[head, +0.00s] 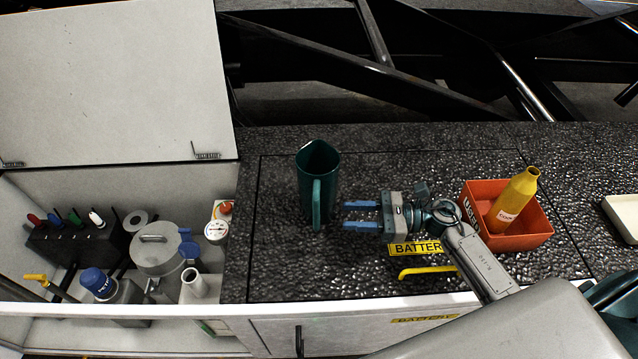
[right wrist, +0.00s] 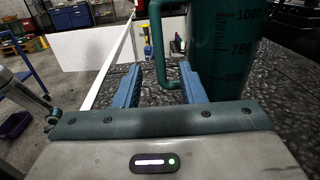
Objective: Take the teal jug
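The teal jug (head: 309,183) stands upright on the dark textured top of the loader, its handle facing toward the front. My right gripper (head: 345,216) is open, just to the right of the jug, with its blue fingers pointing left toward the handle. In the right wrist view the jug (right wrist: 222,50) fills the upper right, with measuring marks on its side. Its handle (right wrist: 159,50) shows between the two fingers (right wrist: 160,85) or just beyond them; I cannot tell how deep it sits. The fingers are apart and not closed on it. My left gripper is not in view.
A red-orange bin (head: 530,228) holding a yellow bottle (head: 516,198) stands right of my right gripper. A yellow handle (head: 430,270) lies in front. An open compartment with tanks and valves (head: 157,250) is at left, its white lid (head: 110,80) raised. A pale tray (head: 625,215) is far right.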

